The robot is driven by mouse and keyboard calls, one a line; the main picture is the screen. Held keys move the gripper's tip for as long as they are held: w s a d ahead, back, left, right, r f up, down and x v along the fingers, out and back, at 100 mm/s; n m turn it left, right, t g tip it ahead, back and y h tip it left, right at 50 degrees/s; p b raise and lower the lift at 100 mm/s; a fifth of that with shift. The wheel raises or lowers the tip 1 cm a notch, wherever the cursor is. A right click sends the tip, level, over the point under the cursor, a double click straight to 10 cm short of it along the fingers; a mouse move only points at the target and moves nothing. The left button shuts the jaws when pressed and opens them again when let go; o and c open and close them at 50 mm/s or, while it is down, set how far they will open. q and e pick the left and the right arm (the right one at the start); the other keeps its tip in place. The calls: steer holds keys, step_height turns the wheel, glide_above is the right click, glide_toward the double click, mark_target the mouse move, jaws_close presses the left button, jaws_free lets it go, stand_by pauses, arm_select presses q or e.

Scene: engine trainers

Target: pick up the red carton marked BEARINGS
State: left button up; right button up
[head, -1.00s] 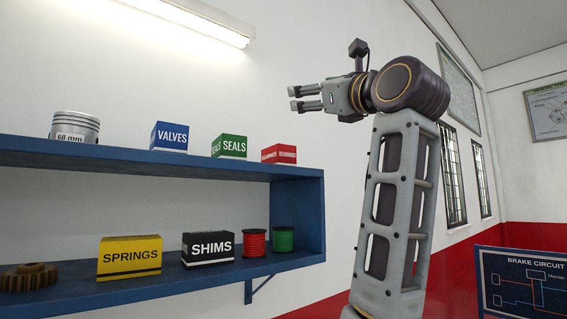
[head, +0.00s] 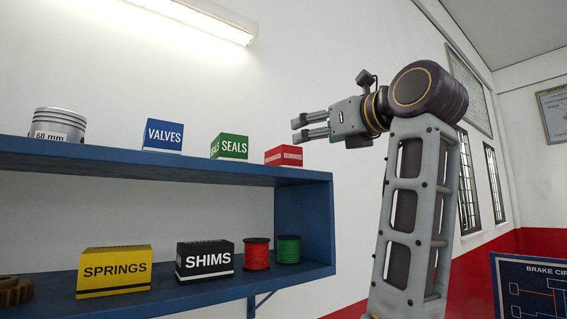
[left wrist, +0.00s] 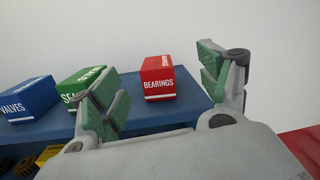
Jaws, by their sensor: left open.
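The red carton marked BEARINGS (head: 284,156) stands upright on the top board of the blue shelf (head: 230,170), near its right end. My left gripper (head: 297,129) is open and empty, a little above the carton in the head view, with its fingers pointing left. In the left wrist view the carton (left wrist: 159,84) shows beyond and between the open green-padded fingers (left wrist: 158,85), nearer the left one. The fingers do not appear to touch it; the exact gap is hard to tell. My right gripper is not in view.
The green SEALS carton (head: 229,147) stands just left of the red one, then the blue VALVES carton (head: 163,135) and a piston (head: 57,125). The lower board holds a SPRINGS carton (head: 114,271), a SHIMS carton (head: 205,262) and spools (head: 257,254). Bare wall lies behind.

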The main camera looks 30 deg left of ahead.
mark_target(295, 148)
arm_select(q)
step_height(295, 148, down, 2)
steer(key=shift+a+m+g+h, duration=0.1)
steer(key=shift+m+g+h, duration=0.3)
steer(key=shift+m, duration=0.5)
steer(key=shift+s, duration=0.1)
steer(key=shift+p+x, duration=0.95)
steer(key=shift+x, duration=3.35)
steer(key=shift+s+r+p+x, duration=0.1)
steer(key=shift+p+x, duration=0.25)
steer(key=shift+x, duration=0.35)
steer(key=shift+s+r+p+x, duration=0.15)
steer(key=shift+p+x, duration=0.2)
steer(key=shift+x, duration=0.3)
steer(key=shift+p+x, duration=0.4)
steer(key=shift+x, duration=1)
